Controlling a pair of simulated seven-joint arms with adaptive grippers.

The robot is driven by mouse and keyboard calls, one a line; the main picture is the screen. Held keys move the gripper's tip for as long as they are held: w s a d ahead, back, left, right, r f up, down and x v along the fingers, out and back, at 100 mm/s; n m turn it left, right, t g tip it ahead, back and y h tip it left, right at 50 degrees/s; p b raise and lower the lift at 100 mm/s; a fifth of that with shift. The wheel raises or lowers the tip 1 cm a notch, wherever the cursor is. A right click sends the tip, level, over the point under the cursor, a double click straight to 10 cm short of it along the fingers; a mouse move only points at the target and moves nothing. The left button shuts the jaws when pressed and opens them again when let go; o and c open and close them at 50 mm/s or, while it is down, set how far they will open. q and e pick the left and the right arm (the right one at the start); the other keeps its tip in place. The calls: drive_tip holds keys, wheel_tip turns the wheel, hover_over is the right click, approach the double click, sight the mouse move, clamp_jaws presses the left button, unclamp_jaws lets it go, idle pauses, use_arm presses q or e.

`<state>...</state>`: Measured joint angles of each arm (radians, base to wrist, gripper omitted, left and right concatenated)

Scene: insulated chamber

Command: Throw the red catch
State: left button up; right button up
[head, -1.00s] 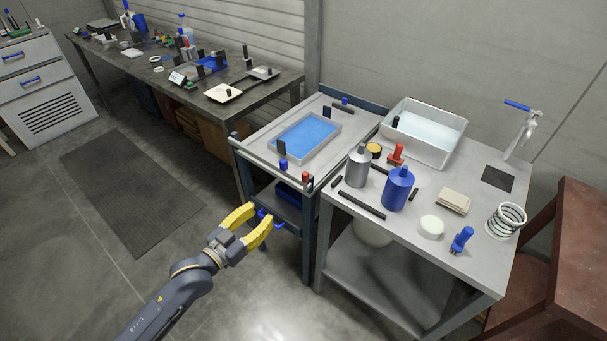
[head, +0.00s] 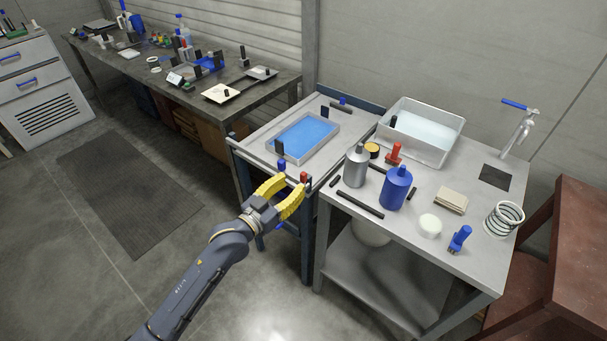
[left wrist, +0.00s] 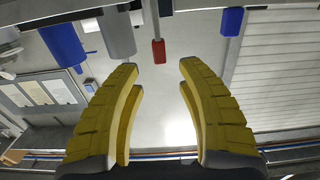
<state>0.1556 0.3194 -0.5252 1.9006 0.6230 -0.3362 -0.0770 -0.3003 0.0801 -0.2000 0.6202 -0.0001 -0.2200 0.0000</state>
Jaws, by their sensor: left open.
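The red catch (head: 303,177) is a small red block at the front edge of the wheeled-looking stand that bears the blue tray. It also shows in the left wrist view (left wrist: 158,52), in line with the gap between my fingertips. My left gripper (head: 292,184) has yellow fingers and is open and empty, just in front of the stand's front edge. In the left wrist view the fingers (left wrist: 159,66) stand wide apart, with the catch beyond their tips. I cannot tell whether they touch it. My right gripper is not in view.
A blue block (head: 282,165) stands left of the catch and is close to the left finger. The shallow tray (head: 272,148) of blue liquid lies behind. A steel table (head: 385,225) with a blue bottle (head: 396,188) and a grey bottle (head: 356,166) stands right. Floor at left is clear.

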sight(302, 176)
use_arm(q)
drive_tip(key=shift+x, duration=3.05)
clamp_jaws()
